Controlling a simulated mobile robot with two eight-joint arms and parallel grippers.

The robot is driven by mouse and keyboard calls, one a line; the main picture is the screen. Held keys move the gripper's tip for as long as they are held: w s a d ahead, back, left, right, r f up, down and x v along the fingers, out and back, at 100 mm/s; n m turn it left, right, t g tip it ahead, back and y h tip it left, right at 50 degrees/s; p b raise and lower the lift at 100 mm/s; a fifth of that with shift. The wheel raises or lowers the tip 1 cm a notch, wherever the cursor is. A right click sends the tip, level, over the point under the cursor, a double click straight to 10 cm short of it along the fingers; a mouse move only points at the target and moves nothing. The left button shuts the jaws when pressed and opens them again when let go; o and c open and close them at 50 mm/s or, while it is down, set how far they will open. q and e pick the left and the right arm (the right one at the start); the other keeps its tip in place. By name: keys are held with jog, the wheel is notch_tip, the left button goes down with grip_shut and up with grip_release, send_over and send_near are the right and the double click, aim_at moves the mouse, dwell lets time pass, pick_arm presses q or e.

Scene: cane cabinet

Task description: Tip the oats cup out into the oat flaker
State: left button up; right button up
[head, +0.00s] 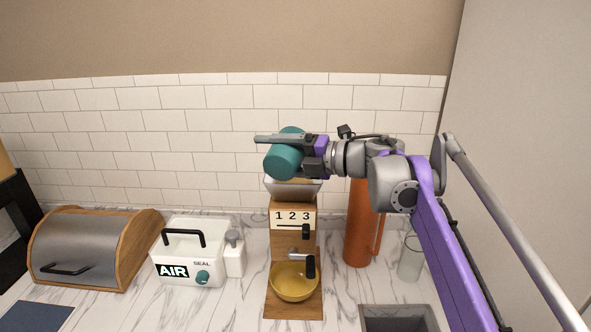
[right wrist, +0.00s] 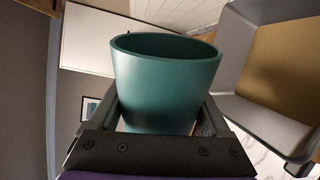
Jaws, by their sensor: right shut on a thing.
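The teal oats cup (head: 284,161) is held in my right gripper (head: 275,147), tipped well over above the hopper of the oat flaker. In the right wrist view the cup (right wrist: 166,82) sits between both fingers; its rim shows, but its contents cannot be made out. The oat flaker (head: 283,244) is a wooden stand marked 1 2 3, with a grey hopper (head: 292,190) on top and a yellow bowl (head: 294,284) at its base. In the right wrist view the grey hopper (right wrist: 250,112) lies right of the cup, with a tan surface inside. My left gripper is out of view.
An orange cylinder (head: 358,235) and a clear glass container (head: 411,258) stand right. The tiled wall is behind, and a grey-rimmed recess (head: 398,309) is at front right.

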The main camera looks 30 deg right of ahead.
aim_at(266, 171)
jog(key=shift+s+a+r+n+p, duration=0.2)
jog(key=shift+s+a+n+p, duration=0.3)
jog(key=shift+a+n, duration=0.4)
jog(key=shift+s+a+r+n, duration=0.1)
jog(key=shift+s+n, duration=0.1)
jog(key=shift+n, duration=0.4)
jog(key=n, duration=0.2)
jog(key=f+n+t+p, duration=0.1)
jog(key=n, duration=0.1)
jog(key=a+f+n, duration=0.1)
jog(key=n, duration=0.1)
jog(key=shift+s+f+h+p, duration=0.1)
jog(key=shift+f+h+p, duration=0.1)
jog(key=shift+h+p, duration=0.15)
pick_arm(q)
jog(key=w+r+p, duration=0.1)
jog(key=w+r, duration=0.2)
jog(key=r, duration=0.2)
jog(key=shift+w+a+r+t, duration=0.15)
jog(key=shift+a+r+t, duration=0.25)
pick_arm(e)
jog(key=n, duration=0.1)
jog(key=s+a+f+n, duration=0.1)
jog(key=n, duration=0.1)
jog(key=a+f+n+t, duration=0.1)
jog(key=n, duration=0.1)
jog(key=shift+s, duration=0.35)
jog(key=shift+s, duration=0.15)
